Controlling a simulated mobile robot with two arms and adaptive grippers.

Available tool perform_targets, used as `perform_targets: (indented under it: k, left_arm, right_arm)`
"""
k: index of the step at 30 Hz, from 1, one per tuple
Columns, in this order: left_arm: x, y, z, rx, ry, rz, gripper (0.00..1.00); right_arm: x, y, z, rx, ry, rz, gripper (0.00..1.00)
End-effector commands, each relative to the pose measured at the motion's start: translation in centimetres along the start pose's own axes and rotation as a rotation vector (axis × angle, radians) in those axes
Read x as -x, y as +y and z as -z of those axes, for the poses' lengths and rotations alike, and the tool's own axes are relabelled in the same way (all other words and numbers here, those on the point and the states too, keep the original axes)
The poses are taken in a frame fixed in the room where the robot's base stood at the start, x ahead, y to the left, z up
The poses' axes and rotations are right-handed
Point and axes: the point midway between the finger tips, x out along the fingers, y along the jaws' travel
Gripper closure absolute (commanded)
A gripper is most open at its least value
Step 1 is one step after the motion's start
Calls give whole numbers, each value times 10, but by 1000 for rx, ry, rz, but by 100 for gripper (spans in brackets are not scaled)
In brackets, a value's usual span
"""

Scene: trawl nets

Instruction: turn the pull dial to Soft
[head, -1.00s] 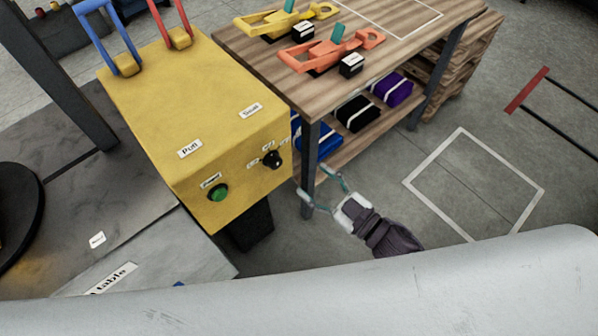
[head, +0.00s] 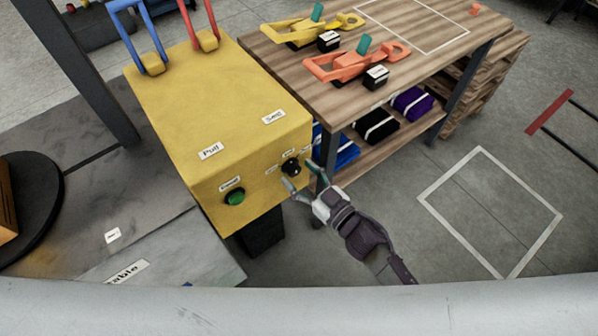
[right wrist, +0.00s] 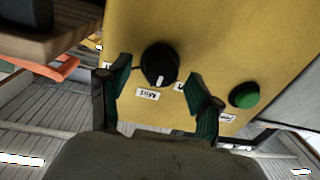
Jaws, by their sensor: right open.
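The pull dial is a round black knob (head: 291,167) on the front face of the yellow control box (head: 215,115). Small white labels sit around it. In the right wrist view the knob (right wrist: 160,63) has a white pointer mark directed at the label "Mid" (right wrist: 148,95). My right gripper (head: 305,176) is open just in front of the knob. In the right wrist view its two green-padded fingers (right wrist: 160,85) stand to either side of the knob, apart from it as far as I can tell. My left gripper is not in view.
A green button (head: 234,197) is on the same face, left of the knob. Blue (head: 130,40) and red (head: 201,25) levers stand on top of the box. A wooden workbench (head: 345,90) with clamps stands close on the right.

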Motion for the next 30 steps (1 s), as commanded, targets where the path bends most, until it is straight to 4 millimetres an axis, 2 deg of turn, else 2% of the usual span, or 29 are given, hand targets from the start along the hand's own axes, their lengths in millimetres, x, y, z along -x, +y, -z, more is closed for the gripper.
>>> perform_targets:
  k: [4,12,23,30]
  left_arm:
    - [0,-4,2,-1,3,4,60]
    - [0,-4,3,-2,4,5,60]
    - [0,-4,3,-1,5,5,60]
    - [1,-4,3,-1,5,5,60]
  right_arm:
    - [-7,0,0,-1,-1,0,36]
    - [-8,0,0,0,-1,0,38]
    - [-8,0,0,0,-1,0,97]
    - [-8,0,0,22,-3,0,96]
